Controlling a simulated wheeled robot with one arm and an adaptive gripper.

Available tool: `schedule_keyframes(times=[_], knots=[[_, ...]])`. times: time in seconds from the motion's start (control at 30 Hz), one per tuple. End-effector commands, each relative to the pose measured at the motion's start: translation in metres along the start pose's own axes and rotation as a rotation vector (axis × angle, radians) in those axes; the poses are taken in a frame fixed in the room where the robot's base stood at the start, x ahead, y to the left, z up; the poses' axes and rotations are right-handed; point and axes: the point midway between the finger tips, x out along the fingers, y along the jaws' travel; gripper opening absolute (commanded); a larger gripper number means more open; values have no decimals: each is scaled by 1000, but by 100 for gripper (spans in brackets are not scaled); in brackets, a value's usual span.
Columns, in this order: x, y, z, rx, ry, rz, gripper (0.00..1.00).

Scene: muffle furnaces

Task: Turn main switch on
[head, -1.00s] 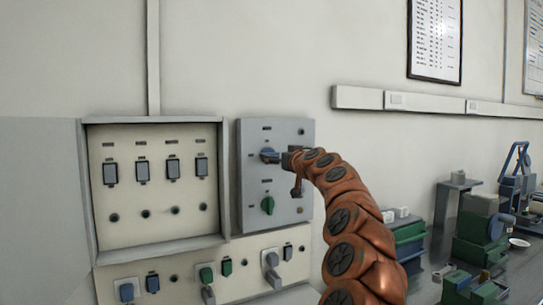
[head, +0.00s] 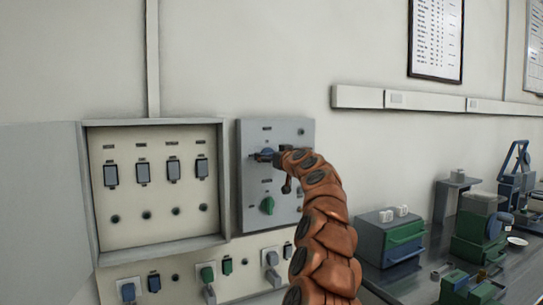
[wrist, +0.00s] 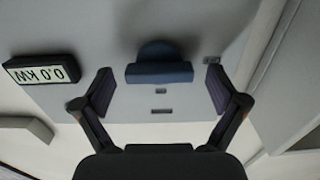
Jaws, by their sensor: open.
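A blue rotary switch knob (head: 267,152) is on the upper part of a grey panel (head: 290,130) on the wall. In the wrist view the blue knob (wrist: 158,72) shows with its bar lying level across the picture. My gripper (wrist: 160,85) is open, with one finger on each side of the knob and a gap to both. In the head view my gripper (head: 265,158) is at the blue knob and partly covers it. A green knob (head: 267,205) is lower on the same panel. I cannot read the panel's labels.
An open-doored box (head: 155,190) with several switches is left of the panel. A lower panel (head: 240,280) holds plugs and sockets. In the wrist view a display (wrist: 42,69) reads 0.0 kW upside down. A bench (head: 430,275) with equipment is on the right.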

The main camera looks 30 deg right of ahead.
Motion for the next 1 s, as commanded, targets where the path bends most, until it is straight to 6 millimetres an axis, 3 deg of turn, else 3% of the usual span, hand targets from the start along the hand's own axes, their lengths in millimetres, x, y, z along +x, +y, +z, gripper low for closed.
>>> schedule_keyframes(times=[0.33, 0.9, 1.0], knots=[[1, 0, 0, 0, 1, 0, 96], [1, 0, -1, 0, 1, -1, 36], [1, 0, -1, 1, 0, -1, 36]])
